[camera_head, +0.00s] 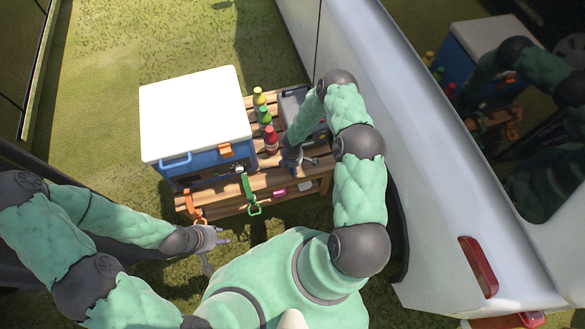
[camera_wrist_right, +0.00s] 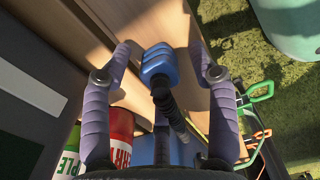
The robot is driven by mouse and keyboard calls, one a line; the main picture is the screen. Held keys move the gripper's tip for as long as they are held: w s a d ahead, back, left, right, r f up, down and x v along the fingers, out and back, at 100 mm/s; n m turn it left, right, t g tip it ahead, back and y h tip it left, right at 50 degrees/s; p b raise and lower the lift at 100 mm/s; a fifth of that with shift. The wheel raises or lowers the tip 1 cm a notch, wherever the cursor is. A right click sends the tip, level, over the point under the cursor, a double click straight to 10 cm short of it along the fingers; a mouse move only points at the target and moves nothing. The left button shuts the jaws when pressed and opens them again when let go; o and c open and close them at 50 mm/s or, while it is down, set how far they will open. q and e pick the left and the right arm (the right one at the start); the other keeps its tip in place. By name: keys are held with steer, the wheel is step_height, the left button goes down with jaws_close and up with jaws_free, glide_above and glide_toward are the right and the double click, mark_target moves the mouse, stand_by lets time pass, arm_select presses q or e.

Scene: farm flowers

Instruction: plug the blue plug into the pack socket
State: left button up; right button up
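The blue plug (camera_wrist_right: 159,66) with its black cable shows in the right wrist view over the wooden bench, between the spread fingers of my right gripper (camera_wrist_right: 160,60). The fingers stand apart from it on both sides. In the head view my right gripper (camera_head: 301,164) is low over the bench beside the grey pack (camera_head: 292,104), and the blue plug cannot be made out there. No socket can be made out in either view. My left gripper (camera_head: 215,250) is open and empty in front of the bench's left end.
A cooler with a white lid (camera_head: 195,110) stands on the bench (camera_head: 230,207). Several bottles, one red (camera_head: 271,140), stand between cooler and pack. A green clip (camera_head: 254,209) and orange clip (camera_head: 196,214) hang at the front edge. A white vehicle (camera_head: 400,130) closes off the right side.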

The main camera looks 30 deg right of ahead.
steer(key=c, duration=0.9)
steer(key=shift+r, duration=0.1)
steer(key=shift+r, duration=0.55)
step_height(320, 180, up, 2)
steer(key=shift+r+p, duration=0.2)
steer(key=shift+p, duration=0.5)
steer(key=s+a+r+p, duration=0.1)
steer(key=s+a+r, duration=0.2)
steer(key=s, duration=0.3)
steer(key=s+a+r+p, duration=0.1)
steer(key=s+a+r, duration=0.2)
steer(key=s+r, duration=0.3)
steer(key=shift+s+a+r, duration=0.15)
steer(key=shift+a, duration=0.2)
